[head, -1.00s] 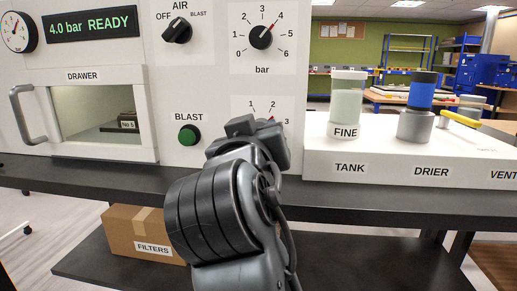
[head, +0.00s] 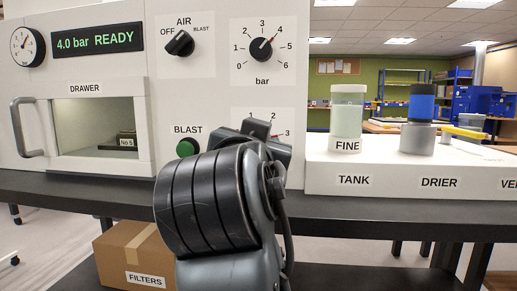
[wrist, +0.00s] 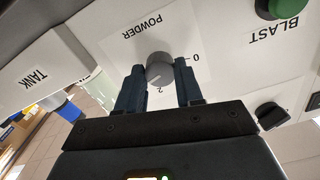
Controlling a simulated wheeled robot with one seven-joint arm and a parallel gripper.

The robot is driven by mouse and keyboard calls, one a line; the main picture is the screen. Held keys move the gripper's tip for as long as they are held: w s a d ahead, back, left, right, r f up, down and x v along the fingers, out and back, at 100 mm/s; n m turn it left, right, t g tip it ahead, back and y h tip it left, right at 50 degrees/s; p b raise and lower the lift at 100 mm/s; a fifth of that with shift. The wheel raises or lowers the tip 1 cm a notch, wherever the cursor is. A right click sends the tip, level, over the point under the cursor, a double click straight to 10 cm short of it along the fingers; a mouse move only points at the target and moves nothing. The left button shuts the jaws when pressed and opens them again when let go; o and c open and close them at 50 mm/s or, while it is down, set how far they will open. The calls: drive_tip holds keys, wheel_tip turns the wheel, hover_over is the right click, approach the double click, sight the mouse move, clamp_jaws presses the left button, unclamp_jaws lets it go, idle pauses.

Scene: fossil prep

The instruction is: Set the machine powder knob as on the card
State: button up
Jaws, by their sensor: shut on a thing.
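The powder knob (wrist: 160,66) is a round grey knob on the white machine front, under an upside-down POWDER label in the wrist view. My gripper (wrist: 158,70) is shut on it, one dark finger on each side. The 0 and 2 of its scale show; other numbers are hidden by the fingers. A pale line on the knob seems to point just past 2, but is too small to read exactly. In the head view my arm hides the knob; the powder scale plate (head: 284,121) shows 2 and 3. I see no card.
Above is the bar knob (head: 261,49), its red mark near 4. The green BLAST button (head: 187,148) and AIR switch (head: 180,42) are to the left. A white shelf with the FINE jar (head: 347,113) and DRIER (head: 418,138) stands right.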

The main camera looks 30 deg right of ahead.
drive_tip(key=shift+f, duration=0.1)
drive_tip(key=o, duration=1)
drive_tip(key=shift+o, duration=0.2)
drive_tip(key=shift+s+a, duration=0.1)
drive_tip(key=v, duration=0.7)
drive_tip(key=shift+s, duration=0.25)
drive_tip(key=shift+a, duration=0.15)
